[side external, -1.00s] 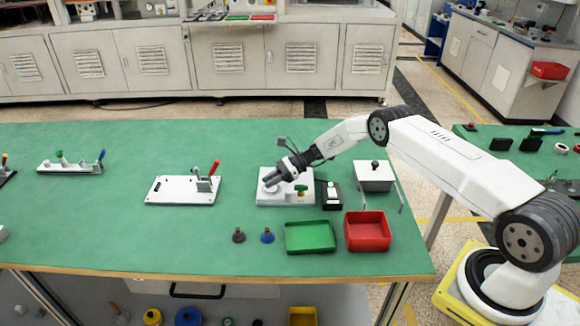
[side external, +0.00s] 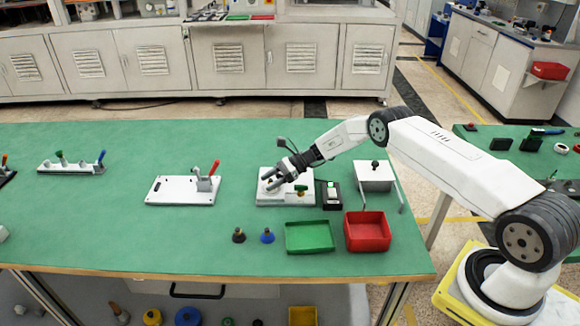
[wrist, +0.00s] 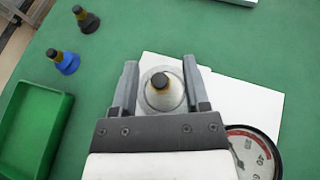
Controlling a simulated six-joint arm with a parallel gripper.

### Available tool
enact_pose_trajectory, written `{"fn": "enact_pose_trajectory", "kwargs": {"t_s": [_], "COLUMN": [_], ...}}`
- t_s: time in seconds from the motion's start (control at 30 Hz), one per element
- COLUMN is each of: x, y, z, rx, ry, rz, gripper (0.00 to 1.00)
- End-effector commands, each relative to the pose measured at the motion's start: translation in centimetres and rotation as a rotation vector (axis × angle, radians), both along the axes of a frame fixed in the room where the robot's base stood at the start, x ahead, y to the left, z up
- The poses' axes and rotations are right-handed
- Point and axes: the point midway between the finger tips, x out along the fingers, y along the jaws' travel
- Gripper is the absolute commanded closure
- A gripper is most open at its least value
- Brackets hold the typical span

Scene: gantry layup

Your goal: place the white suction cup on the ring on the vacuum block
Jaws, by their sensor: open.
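The white suction cup (wrist: 168,98), with a dark stem end, stands on the round grey ring (wrist: 148,88) in the wrist view. It looks upright and roughly centred in the ring. The ring is on the white vacuum block (wrist: 236,95), which also shows in the side view (side external: 264,201). My gripper (wrist: 161,82) is open, with one finger on each side of the cup and visible gaps between. In the side view my gripper (side external: 271,181) is low over the block's left part and hides most of the cup.
A gauge (wrist: 252,155) sits beside the gripper. A black cup (side external: 238,236) and a blue cup (side external: 267,236) stand left of a green tray (side external: 309,237) and red bin (side external: 367,232). A black box (side external: 332,196) adjoins the block. A clamp plate (side external: 180,191) lies left.

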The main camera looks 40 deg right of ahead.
Motion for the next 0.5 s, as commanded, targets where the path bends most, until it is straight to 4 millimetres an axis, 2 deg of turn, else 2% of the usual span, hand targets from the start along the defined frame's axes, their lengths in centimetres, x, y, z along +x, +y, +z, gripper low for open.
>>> {"fn": "enact_pose_trajectory", "kwargs": {"t_s": [0.27, 0.5], "x": [-0.7, -2.1], "y": [-2.0, -5.3], "z": [1.0, 2.5], "rx": [0.0, 0.0], "ry": [-0.001, -0.001], "rz": [-0.003, -0.003], "gripper": [0.41, 0.41]}}
